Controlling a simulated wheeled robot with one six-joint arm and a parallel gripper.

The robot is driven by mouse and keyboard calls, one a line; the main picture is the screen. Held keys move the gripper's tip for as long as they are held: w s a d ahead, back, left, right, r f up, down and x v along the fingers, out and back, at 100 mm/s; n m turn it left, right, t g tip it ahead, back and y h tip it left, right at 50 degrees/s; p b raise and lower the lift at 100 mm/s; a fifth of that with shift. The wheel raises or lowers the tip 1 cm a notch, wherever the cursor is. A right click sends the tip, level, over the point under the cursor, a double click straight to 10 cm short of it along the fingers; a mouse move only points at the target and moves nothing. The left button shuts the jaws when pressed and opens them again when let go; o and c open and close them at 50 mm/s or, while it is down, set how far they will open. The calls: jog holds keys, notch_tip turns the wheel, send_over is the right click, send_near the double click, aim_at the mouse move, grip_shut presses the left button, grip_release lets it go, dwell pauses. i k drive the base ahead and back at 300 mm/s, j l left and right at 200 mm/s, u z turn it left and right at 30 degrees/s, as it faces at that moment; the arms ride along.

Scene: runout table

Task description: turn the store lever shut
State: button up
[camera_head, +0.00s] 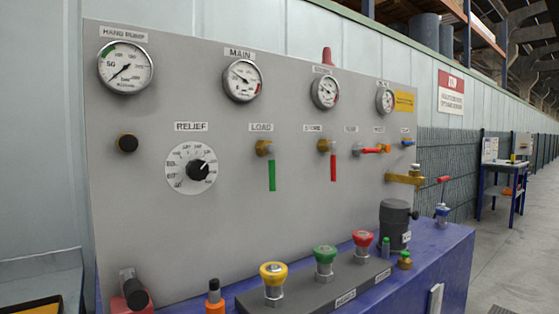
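The store lever (333,166) is a red handle on a brass valve, under a small label (313,127) that seems to read STORE, on the grey panel in the head view. The handle hangs straight down from its valve. To its left, the load lever (271,175) is green and also hangs down. To its right, another red lever (373,151) lies about level. My gripper is not in view, and nothing hides the store lever.
Gauges (325,91) line the panel's top, and a relief dial (191,168) sits at left. Yellow (273,273), green (325,255) and red (363,241) knobs stand below, beside a dark cylinder (395,222). A brass fitting (404,179) juts out at right. The space before the lever looks clear.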

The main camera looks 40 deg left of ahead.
aim_at(333, 146)
jog(key=u, duration=1.25)
